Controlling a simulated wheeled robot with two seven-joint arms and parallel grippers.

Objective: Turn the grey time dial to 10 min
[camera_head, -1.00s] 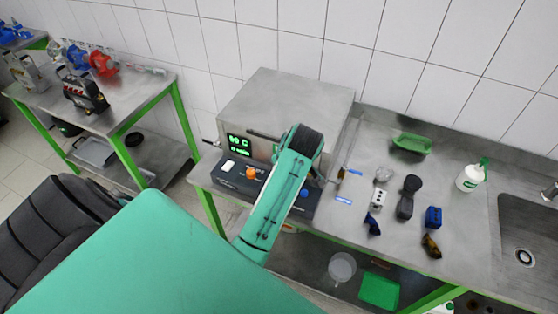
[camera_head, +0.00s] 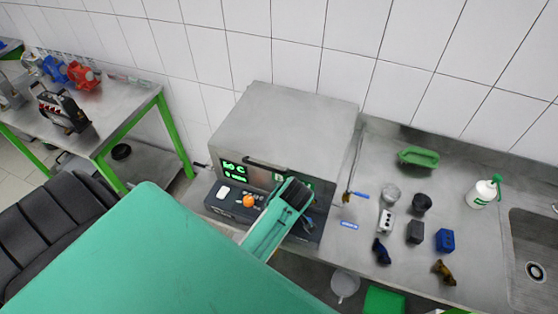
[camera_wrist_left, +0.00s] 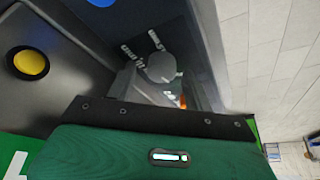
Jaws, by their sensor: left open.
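In the head view my own arm covers that part of the control panel (camera_head: 229,208). My left gripper (camera_head: 295,192) is open and hangs over the panel's right half, in front of the steel oven. Whether it touches the dial does not show. The green display (camera_head: 234,170) seems to read 60 C above a minutes line. My right gripper is not in view.
An orange knob (camera_head: 249,201) and a white switch (camera_head: 224,192) lie left of the gripper; a blue knob (camera_head: 308,223) lies right. A yellow button (camera_wrist_left: 30,63) shows in the wrist view. The bench holds a green tray (camera_head: 418,156), a bottle (camera_head: 483,191) and small blocks.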

